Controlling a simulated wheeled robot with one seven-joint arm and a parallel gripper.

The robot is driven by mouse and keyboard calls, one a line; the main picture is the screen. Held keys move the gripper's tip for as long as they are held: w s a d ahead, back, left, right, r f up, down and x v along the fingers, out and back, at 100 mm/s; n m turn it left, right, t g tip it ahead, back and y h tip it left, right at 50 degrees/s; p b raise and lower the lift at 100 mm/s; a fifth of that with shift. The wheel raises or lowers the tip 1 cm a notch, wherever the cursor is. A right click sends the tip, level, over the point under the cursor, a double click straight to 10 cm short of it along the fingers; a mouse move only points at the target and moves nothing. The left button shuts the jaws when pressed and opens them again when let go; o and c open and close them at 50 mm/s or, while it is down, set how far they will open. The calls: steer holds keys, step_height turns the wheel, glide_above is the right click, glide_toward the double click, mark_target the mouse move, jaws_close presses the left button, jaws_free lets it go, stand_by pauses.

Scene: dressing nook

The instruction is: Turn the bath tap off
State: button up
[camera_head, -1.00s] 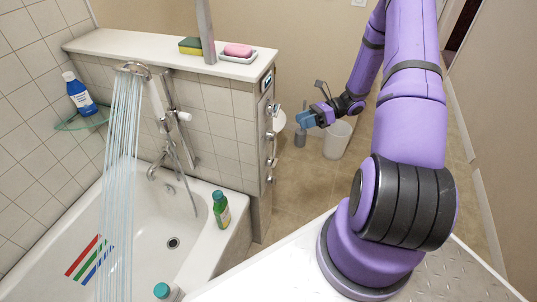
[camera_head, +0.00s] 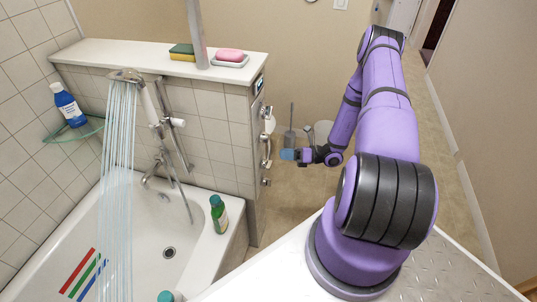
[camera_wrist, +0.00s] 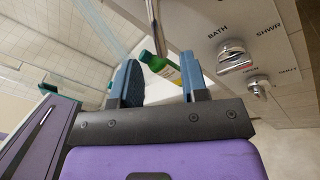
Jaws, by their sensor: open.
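A chrome tap handle (camera_wrist: 235,57) sticks out from a pale panel beside the word BATH, on the right of the wrist view. A second chrome fitting (camera_wrist: 258,86) sits below it. In the head view chrome fittings (camera_head: 265,150) are on the end of the tiled half wall (camera_head: 258,205); I cannot tell there which is the bath tap. My gripper (camera_wrist: 158,60), with blue fingers (camera_head: 289,154), is open and empty, just right of that wall end. In the wrist view the BATH handle lies outside the fingers, to their right. Water (camera_head: 118,190) streams from the shower head (camera_head: 126,75).
The bathtub (camera_head: 150,235) is on the left, with a green bottle (camera_head: 219,213) on its rim. Pink soap (camera_head: 230,55) and a sponge (camera_head: 182,52) lie on the ledge. Floor is clear right of my arm.

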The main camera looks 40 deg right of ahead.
mark_target(269, 156)
steer(key=shift+x, duration=3.2)
jaws_close()
